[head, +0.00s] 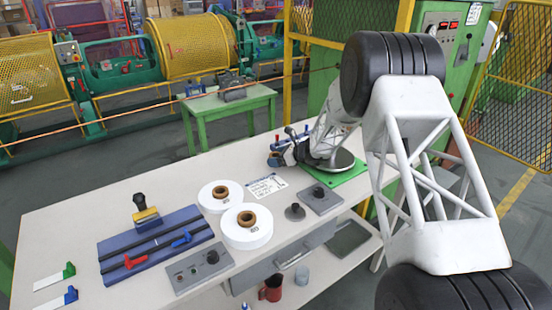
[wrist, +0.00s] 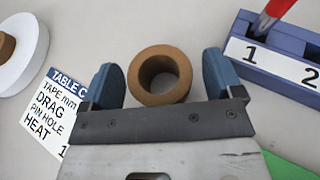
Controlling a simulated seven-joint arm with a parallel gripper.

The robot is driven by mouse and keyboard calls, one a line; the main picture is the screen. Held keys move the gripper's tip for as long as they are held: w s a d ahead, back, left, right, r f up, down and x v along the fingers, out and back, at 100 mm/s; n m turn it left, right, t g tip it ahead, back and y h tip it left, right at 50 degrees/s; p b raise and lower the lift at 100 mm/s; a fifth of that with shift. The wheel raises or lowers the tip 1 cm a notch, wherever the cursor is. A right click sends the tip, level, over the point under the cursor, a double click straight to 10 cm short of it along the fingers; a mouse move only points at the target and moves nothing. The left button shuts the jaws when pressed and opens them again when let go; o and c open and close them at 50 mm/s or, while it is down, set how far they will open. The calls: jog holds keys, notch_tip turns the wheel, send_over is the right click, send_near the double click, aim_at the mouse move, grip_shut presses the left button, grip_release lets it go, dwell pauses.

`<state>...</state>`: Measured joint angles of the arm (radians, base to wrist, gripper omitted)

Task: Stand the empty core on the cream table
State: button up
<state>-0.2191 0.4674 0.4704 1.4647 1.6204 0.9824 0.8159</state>
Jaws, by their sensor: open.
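The empty core (wrist: 160,76), a short brown cardboard ring with an open hole, is upright on the cream table (wrist: 200,25) in the wrist view. My gripper (wrist: 165,80) is open, with one blue finger on each side of the core and a small gap on both sides. In the head view my gripper (head: 280,157) is low over the far part of the cream table (head: 70,208). I cannot make out the empty core there.
Two white rolls (head: 219,196) (head: 247,233) with brown cores lie left of my gripper, near a printed card (head: 266,186). A blue numbered holder (wrist: 275,60) with a red-handled item is close right in the wrist view. A green mat (head: 345,173) lies under my arm.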

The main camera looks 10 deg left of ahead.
jog(key=v, duration=1.1)
jog(key=shift+d+r, duration=0.1)
jog(key=shift+d, duration=0.15)
dwell(0.3)
jog(key=shift+s, duration=0.1)
jog(key=shift+s+d+r, duration=0.1)
jog(key=shift+s+r, duration=0.2)
jog(key=shift+r, duration=0.15)
jog(key=s+d+r+n+g+h, duration=0.1)
jog(key=s+d+r+n+h, duration=0.2)
jog(key=s+r, duration=0.45)
jog(key=s+d+r+n+h, duration=0.1)
jog(key=s+d+r+n, duration=0.3)
jog(key=s, duration=0.6)
jog(key=s+d+r+n+g+h, duration=0.1)
jog(key=s+d+r+n, duration=0.25)
jog(key=s+r, duration=0.4)
jog(key=s+d+n+h, duration=0.2)
jog(key=s+d, duration=0.3)
jog(key=s, duration=0.6)
jog(key=s+d+n+t+h, duration=0.1)
jog(key=s+d+n+h, duration=0.2)
jog(key=s, duration=0.9)
jog(key=s+d+n+h, duration=0.3)
jog(key=s+d+n, duration=0.2)
jog(key=s, duration=0.7)
jog(key=shift+d+r+t, duration=0.3)
jog(key=shift+d, duration=0.7)
